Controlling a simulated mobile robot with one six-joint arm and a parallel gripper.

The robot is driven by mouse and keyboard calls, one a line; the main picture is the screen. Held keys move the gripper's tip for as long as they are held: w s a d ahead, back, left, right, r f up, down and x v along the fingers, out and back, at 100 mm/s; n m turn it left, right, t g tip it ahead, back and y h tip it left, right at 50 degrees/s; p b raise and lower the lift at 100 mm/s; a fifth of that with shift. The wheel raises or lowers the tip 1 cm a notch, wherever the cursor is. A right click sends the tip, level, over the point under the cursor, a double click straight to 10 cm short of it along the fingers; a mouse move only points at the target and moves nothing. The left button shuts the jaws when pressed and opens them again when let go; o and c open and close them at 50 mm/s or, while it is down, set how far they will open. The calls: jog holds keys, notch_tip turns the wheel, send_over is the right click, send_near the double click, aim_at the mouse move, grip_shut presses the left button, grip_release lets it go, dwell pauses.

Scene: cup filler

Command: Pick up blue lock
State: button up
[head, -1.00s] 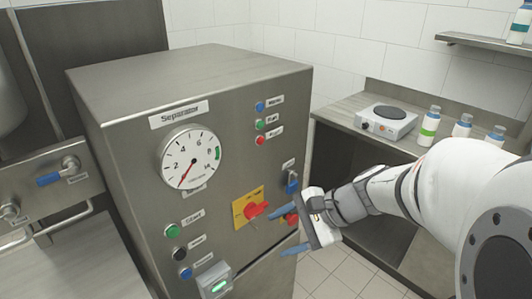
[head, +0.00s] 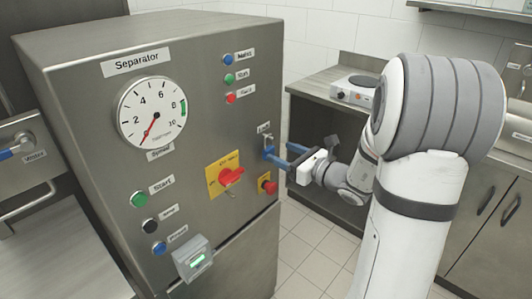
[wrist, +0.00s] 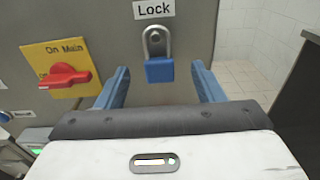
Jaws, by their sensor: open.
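The blue lock (wrist: 159,70) hangs by its silver shackle on the separator's front panel, under a "Lock" label (wrist: 154,9). In the head view the lock (head: 268,152) is at the panel's right side, partly behind my fingers. My gripper (head: 282,156) points at the panel with its blue fingers spread. In the wrist view my gripper (wrist: 160,82) is open and empty, with one finger on each side of the lock. A gap shows between the lock and each finger. How far the fingertips are from the panel is hard to tell.
The steel separator (head: 200,115) fills the left side. A red rotary switch on a yellow plate (wrist: 62,70) is left of the lock. A red button (head: 268,184) sits below it. A counter with a hotplate (head: 356,92) stands behind on the right.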

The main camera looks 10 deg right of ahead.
aim_at(271, 149)
jog(key=x, duration=0.3)
jog(key=shift+w+a+f, duration=0.15)
jog(key=shift+a+f, duration=0.1)
jog(key=c, duration=1.1)
jog(key=shift+r, duration=0.1)
